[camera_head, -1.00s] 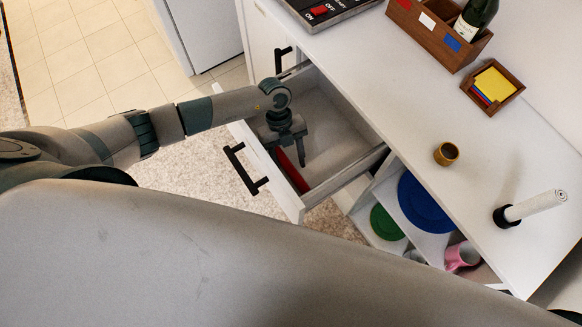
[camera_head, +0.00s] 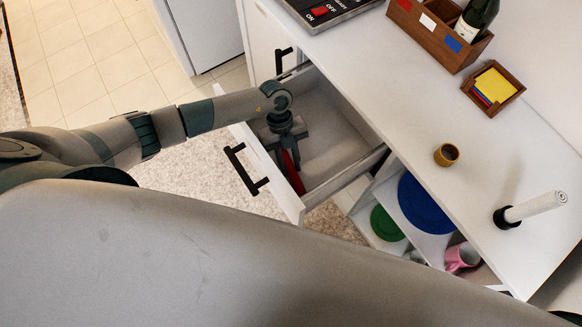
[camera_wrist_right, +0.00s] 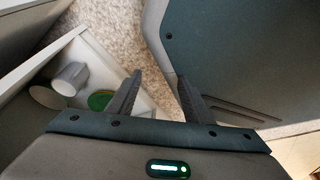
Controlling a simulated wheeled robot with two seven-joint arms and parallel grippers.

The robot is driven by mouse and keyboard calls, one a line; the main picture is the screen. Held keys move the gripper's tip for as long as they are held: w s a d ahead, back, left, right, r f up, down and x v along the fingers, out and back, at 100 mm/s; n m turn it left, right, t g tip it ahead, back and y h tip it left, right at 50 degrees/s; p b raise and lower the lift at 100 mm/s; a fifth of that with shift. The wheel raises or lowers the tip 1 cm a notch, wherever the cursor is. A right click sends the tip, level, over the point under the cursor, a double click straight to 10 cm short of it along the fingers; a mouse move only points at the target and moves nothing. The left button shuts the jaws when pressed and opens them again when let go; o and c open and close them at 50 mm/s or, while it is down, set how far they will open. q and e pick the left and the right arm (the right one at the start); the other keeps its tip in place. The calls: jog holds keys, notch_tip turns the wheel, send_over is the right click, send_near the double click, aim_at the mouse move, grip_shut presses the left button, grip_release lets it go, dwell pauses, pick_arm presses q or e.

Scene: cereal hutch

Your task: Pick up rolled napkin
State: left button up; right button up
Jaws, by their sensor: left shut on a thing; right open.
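A long red thing (camera_head: 292,174), apparently a rolled napkin, is in the open white drawer (camera_head: 338,136), along its front wall. My left gripper (camera_head: 289,158) reaches down into the drawer and is shut on it; the fingers and wrist hide part of it. I cannot tell whether it is lifted off the drawer floor. A white roll (camera_head: 538,205) with a spiral end sits in a black ring (camera_head: 506,217) on the counter. A brown ring (camera_head: 446,155) stands near it. My right gripper (camera_wrist_right: 160,76) is open and empty in the right wrist view.
The drawer front has a black handle (camera_head: 246,170). The white counter (camera_head: 400,110) holds a wooden caddy (camera_head: 440,36) with a bottle, a small wooden box (camera_head: 493,87) and a switch panel. Below are blue (camera_head: 424,205) and green (camera_head: 386,224) round items and a pink mug (camera_head: 461,256).

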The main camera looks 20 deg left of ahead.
aim_at(290, 165)
pick_arm(q)
jog(key=shift+r, duration=0.15)
jog(key=shift+r, duration=0.6)
notch_tip(290, 165, up, 17)
jog(key=b, duration=0.2)
jog(key=shift+f, duration=0.2)
pick_arm(e)
jog(key=w+a+r+t, duration=0.1)
jog(key=w+a+t, duration=0.1)
jog(key=w, duration=0.5)
jog(key=shift+w+a+r+y, duration=0.3)
jog(key=shift+w+a+r, duration=0.1)
jog(key=shift+a, duration=0.2)
jog(key=shift+s, duration=0.2)
